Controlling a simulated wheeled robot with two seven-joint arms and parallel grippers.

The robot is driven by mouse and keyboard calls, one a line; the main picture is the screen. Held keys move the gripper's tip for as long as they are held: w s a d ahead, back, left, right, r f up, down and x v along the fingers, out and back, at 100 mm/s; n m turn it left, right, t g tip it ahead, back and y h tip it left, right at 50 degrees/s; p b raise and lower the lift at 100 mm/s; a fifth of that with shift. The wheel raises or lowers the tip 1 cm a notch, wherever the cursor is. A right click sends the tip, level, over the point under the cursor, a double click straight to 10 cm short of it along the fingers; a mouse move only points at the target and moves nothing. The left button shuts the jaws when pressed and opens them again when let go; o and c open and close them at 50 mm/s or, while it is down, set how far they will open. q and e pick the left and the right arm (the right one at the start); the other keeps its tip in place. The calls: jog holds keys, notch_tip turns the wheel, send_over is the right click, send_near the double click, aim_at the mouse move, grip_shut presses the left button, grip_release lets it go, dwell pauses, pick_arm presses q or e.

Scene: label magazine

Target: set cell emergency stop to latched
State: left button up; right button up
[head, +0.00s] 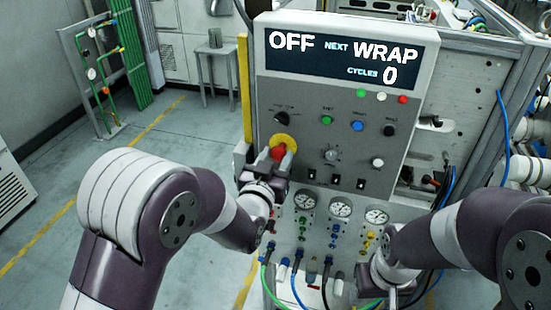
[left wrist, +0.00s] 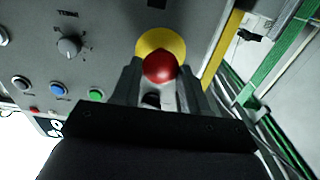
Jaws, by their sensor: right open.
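The emergency stop is a red mushroom button (head: 278,153) on a yellow disc (head: 284,140) at the left of the grey control panel (head: 312,110). In the left wrist view the red button (left wrist: 160,67) shows ahead, with the yellow disc (left wrist: 150,42) behind it. My left gripper (head: 276,163) is at the button, one finger on each side of it. Whether the fingers touch the button is not clear. My right gripper (head: 385,284) is low at the right, below the gauges, and is open. Its fingertips are partly hidden.
The display (head: 342,60) reads OFF, NEXT WRAP, CYCLES 0. Gauges (head: 340,207) and hoses sit below. Open floor (head: 190,130) lies to the left.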

pick_arm(q)
grip_shut()
jog(key=shift+w+d+f+b, duration=0.2)
jog(key=shift+w+b, duration=0.4)
jog(key=shift+b, duration=0.3)
jog(key=shift+w+r, duration=0.2)
jog(key=shift+s+r, duration=0.1)
jog(key=o, duration=0.7)
grip_release()
jog(key=shift+w, duration=0.2)
jog(key=b+v, duration=0.3)
jog(key=v, duration=0.9)
jog(key=shift+s, duration=0.35)
